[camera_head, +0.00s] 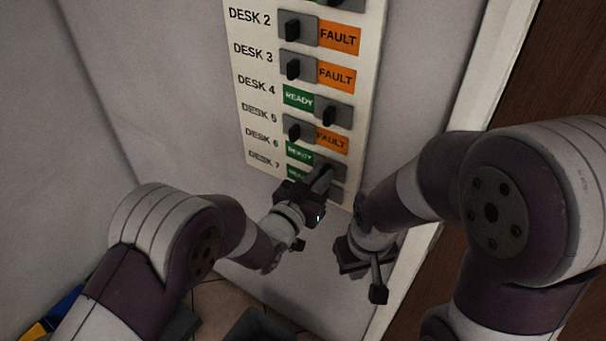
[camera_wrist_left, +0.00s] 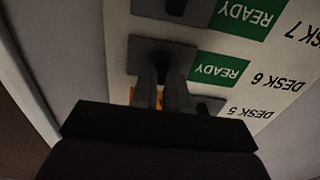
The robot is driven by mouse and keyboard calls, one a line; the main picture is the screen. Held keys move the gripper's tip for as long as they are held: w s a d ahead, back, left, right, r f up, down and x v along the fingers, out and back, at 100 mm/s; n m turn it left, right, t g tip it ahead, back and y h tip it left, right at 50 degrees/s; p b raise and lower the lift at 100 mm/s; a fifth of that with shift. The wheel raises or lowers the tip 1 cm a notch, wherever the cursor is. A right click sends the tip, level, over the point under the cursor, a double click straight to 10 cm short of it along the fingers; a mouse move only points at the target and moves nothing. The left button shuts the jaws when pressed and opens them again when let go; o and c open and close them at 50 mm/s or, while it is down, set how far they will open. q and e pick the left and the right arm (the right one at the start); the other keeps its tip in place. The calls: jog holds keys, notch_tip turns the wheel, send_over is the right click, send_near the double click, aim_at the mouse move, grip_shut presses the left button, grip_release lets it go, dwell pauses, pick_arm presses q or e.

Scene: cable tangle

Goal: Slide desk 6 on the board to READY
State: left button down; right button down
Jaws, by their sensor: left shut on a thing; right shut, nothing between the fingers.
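The white board (camera_head: 258,95) hangs on the wall with a column of desk sliders. In the DESK 6 row, the green READY field (camera_head: 299,153) shows left of the slider plate (camera_head: 333,166). The left wrist view, upside down, also shows DESK 6 with green READY (camera_wrist_left: 218,68) uncovered beside its grey slider (camera_wrist_left: 180,57). My left gripper (camera_head: 322,181) is shut at this slider, its fingers (camera_wrist_left: 161,82) on the knob, which they mostly hide. My right gripper (camera_head: 377,284) is shut and empty, below and right of the board.
DESK 5 (camera_head: 299,131) above shows orange FAULT. DESK 7 (camera_wrist_left: 250,15), close below, shows green READY. DESK 4 shows READY; DESK 2 and 3 show FAULT. A white door frame and brown door (camera_head: 547,80) stand right. Blue and yellow items (camera_head: 50,318) lie lower left.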

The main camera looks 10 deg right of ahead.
pick_arm(q)
jog(key=c, duration=1.1)
grip_release()
jog(key=shift+s+d, duration=0.15)
jog(key=b+v, duration=0.3)
jog(key=v, duration=0.9)
jog(key=shift+s+a, duration=0.25)
